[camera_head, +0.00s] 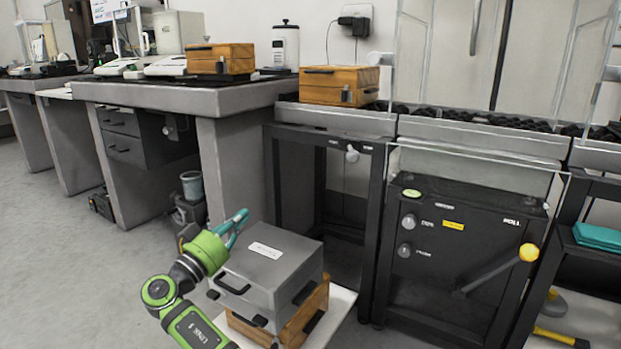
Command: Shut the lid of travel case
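A grey metal case (262,278), which appears to be the travel case, sits on a wooden box at the bottom centre. Its flat top carries a white label (265,250). A dark handle (232,286) is on its front. The top looks down over the body; I cannot tell if it is fully shut.
The wooden box (313,312) stands on a white surface (338,307). Behind it is a grey weighing table (190,97). A wooden box (338,84) sits on the bench behind. Open floor lies left.

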